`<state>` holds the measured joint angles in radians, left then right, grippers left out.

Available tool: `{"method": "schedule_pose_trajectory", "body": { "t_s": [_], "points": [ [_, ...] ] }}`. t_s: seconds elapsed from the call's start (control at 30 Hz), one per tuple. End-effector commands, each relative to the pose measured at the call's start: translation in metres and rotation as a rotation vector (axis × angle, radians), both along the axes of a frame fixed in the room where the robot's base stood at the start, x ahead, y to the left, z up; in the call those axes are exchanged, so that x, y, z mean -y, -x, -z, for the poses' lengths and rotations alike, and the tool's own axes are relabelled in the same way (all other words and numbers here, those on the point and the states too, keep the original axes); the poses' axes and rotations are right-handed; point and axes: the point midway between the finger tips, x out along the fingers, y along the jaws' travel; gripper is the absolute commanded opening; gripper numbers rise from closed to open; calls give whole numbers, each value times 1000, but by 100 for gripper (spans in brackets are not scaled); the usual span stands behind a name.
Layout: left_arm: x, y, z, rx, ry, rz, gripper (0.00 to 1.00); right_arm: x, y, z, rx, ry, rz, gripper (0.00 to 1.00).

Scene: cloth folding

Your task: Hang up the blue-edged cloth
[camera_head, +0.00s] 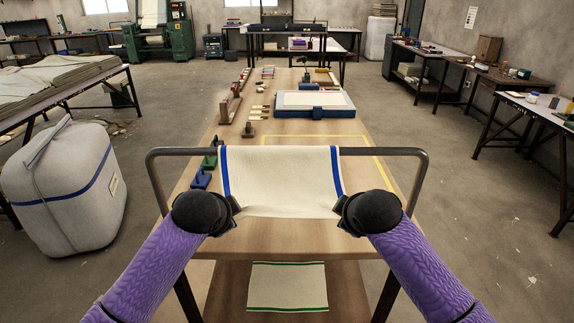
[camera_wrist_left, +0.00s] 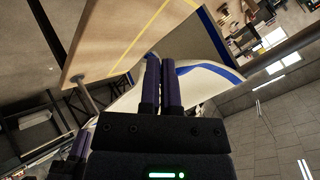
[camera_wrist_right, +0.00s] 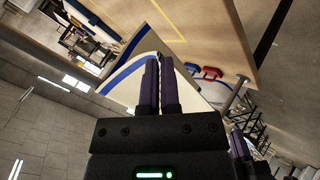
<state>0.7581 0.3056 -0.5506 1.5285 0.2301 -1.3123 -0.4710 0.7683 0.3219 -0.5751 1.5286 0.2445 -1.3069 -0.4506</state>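The cream blue-edged cloth (camera_head: 280,180) spans between my grippers in the head view, a blue stripe down each side. Its upper end is level with the grey rail (camera_head: 190,152) and hides the rail's middle; I cannot tell whether it lies over the rail or in front of it. My left gripper (camera_head: 236,205) is at its near left corner, with fingers together on the cloth (camera_wrist_left: 205,82). My right gripper (camera_head: 341,206) is at the near right corner, fingers also together on the cloth (camera_wrist_right: 130,85). The fingertips are partly hidden.
The wooden table (camera_head: 300,238) lies below. A green-edged cloth (camera_head: 287,285) shows lower down, below the table's near edge. A blue-framed board (camera_head: 313,105) and small tools lie farther back.

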Motion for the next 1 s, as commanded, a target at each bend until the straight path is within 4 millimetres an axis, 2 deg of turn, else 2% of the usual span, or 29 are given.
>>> {"method": "schedule_pose_trajectory", "body": {
  "t_s": [0.03,0.33,0.6,1.0],
  "points": [
    [0,0,6,6,1,-1,0,0,0,6,6,-1,1,0],
    [0,0,5,13,1,-3,0,0,0,5,12,-1,3,0],
    [0,0,5,12,1,-3,58,0,0,5,12,-1,3,58],
    [0,0,5,12,1,-3,59,0,0,5,12,-2,2,59]
  ]
}}
